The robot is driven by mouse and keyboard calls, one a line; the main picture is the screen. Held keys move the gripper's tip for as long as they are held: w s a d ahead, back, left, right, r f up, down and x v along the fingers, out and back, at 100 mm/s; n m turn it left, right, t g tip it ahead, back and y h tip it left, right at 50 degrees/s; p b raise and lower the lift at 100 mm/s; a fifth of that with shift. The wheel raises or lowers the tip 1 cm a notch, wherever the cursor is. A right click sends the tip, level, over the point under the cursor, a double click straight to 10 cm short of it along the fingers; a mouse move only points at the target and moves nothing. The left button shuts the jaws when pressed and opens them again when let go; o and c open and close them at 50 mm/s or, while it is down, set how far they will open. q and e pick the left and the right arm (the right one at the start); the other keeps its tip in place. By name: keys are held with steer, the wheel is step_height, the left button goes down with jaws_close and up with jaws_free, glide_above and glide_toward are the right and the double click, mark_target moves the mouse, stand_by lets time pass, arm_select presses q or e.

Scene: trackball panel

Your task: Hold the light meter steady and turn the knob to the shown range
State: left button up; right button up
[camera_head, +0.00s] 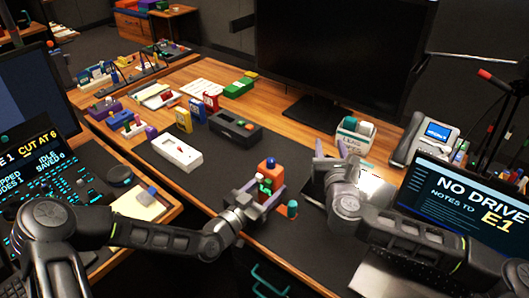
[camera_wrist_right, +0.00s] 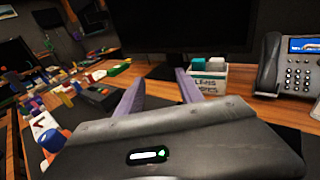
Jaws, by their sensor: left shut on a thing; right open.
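The orange block with a blue dome on top (camera_head: 270,172), which looks like the light meter, stands upright on the dark mat. A green and white part shows low on its front. My left gripper (camera_head: 262,195) is shut on it, with fingers around its lower body. Its blue dome also shows at the lower left of the right wrist view (camera_wrist_right: 53,140). I cannot make out the knob or its range marks. My right gripper (camera_head: 335,160) is open and empty, to the right of the meter and apart from it; its fingers also show in the right wrist view (camera_wrist_right: 158,92).
A small teal piece (camera_head: 292,209) stands just right of the meter. A dark case (camera_head: 236,130) and a white box (camera_head: 177,153) lie behind left. A lens-wipes box (camera_head: 352,138), phone (camera_head: 430,140) and screen reading E1 (camera_head: 470,195) crowd the right. The mat's middle is clear.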

step_height(320, 180, down, 2)
steer(key=s+d+n+y, duration=0.1)
steer(key=s+y, duration=0.1)
steer(key=n+g+y, duration=0.3)
steer(key=n+y, duration=0.4)
steer(key=y, duration=0.2)
glide_toward(271, 163)
steer(key=w, duration=0.2)
steer(key=shift+a+f, duration=0.2)
steer(key=shift+a, duration=0.2)
steer(key=x, duration=1.2)
steer(key=shift+r, duration=0.1)
jaws_close()
